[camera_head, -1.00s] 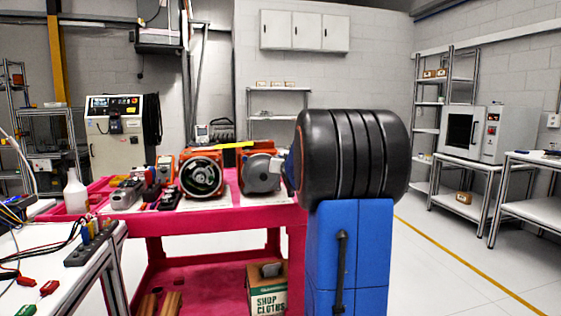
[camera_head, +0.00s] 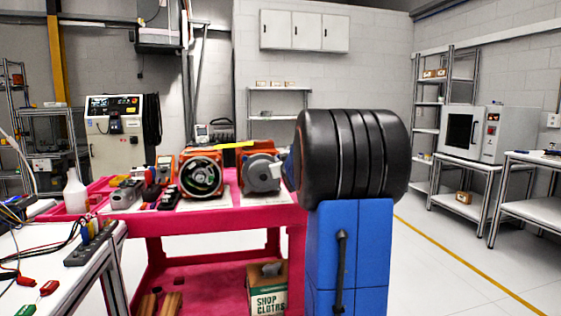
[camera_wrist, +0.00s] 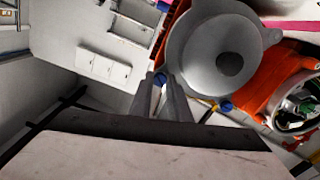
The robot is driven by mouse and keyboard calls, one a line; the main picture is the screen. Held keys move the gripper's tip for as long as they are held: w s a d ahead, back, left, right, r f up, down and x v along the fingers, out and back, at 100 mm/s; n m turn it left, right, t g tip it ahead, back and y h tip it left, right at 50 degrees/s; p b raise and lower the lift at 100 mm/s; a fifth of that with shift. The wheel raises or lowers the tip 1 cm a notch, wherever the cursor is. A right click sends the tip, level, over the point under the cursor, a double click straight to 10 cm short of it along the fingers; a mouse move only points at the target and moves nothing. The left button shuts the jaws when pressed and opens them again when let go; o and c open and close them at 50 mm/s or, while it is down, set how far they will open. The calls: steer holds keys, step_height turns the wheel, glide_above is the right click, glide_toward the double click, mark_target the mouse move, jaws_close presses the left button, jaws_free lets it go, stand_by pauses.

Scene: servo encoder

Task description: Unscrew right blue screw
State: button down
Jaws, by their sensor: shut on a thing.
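The grey round cover (camera_head: 262,172) sits on an orange housing on the red cart in the head view. In the wrist view the cover (camera_wrist: 215,55) fills the upper middle, with a darker round centre. My gripper (camera_wrist: 160,82) is at the cover's left edge there, its fingers close together on the right blue screw (camera_wrist: 160,78), of which only a little blue shows between the tips. Another blue screw (camera_wrist: 226,106) shows at the cover's lower edge, apart from my fingers. In the head view my own arm hides the gripper and the screws.
An orange unit with an open face (camera_head: 201,174) stands left of the cover, with a yellow item (camera_head: 233,145) behind. Small tools and a white bottle (camera_head: 75,192) stand farther left on the red cart (camera_head: 230,220). A shop cloths box (camera_head: 267,290) is on its lower shelf.

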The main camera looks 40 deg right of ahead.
steer(key=shift+n, duration=0.7)
steer(key=c, duration=1.6)
jaws_free()
steer(key=shift+c, duration=0.2)
steer(key=shift+s, duration=0.1)
steer(key=v, duration=1.7)
steer(key=shift+a, duration=0.2)
